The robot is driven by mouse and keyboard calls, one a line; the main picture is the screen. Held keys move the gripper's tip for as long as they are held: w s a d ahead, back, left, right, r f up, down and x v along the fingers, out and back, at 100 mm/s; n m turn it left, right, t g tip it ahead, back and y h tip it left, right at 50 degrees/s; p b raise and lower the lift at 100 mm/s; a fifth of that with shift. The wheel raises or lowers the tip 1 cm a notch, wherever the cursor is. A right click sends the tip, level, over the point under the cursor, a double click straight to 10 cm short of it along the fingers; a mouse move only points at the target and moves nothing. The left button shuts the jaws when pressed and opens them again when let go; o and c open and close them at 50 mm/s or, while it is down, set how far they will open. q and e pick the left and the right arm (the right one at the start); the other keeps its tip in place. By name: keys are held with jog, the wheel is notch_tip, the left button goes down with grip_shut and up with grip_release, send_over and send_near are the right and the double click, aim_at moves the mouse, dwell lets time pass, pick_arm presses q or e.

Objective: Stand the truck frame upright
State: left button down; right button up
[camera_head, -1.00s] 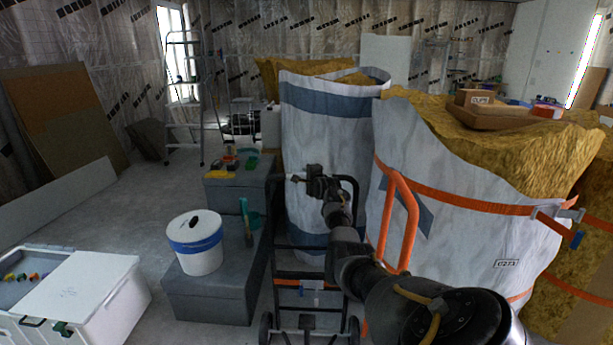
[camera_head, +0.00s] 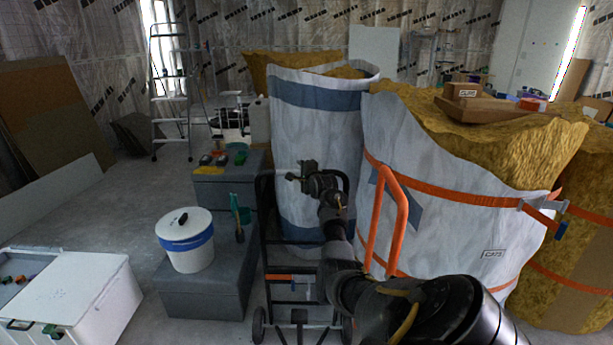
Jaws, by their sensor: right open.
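The truck frame (camera_head: 278,284) is a dark hand truck with two small wheels at its foot. It stands in front of a tall wrapped roll, close to upright; its exact tilt is hard to tell. My right gripper (camera_head: 296,180) is at the height of its upper part, in front of the roll. It is open, and I see nothing held between its fingers. My right arm hides much of the frame's right side. I cannot tell whether the gripper touches the frame. My left gripper is not in view.
An orange tubular handle (camera_head: 401,232) stands just right of my arm, before strapped insulation (camera_head: 470,230). Left of the frame are grey boxes (camera_head: 206,296) with a white bucket (camera_head: 187,250), and a white chest (camera_head: 85,290). Open floor lies at left.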

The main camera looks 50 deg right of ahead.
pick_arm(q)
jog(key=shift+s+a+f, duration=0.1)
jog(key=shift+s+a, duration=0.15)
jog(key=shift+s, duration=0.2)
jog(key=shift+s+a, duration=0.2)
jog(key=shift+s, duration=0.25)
pick_arm(e)
jog(key=f+v, duration=0.1)
jog(key=v, duration=0.5)
jog(key=shift+s+a+r, duration=0.25)
jog(key=shift+a+r, duration=0.15)
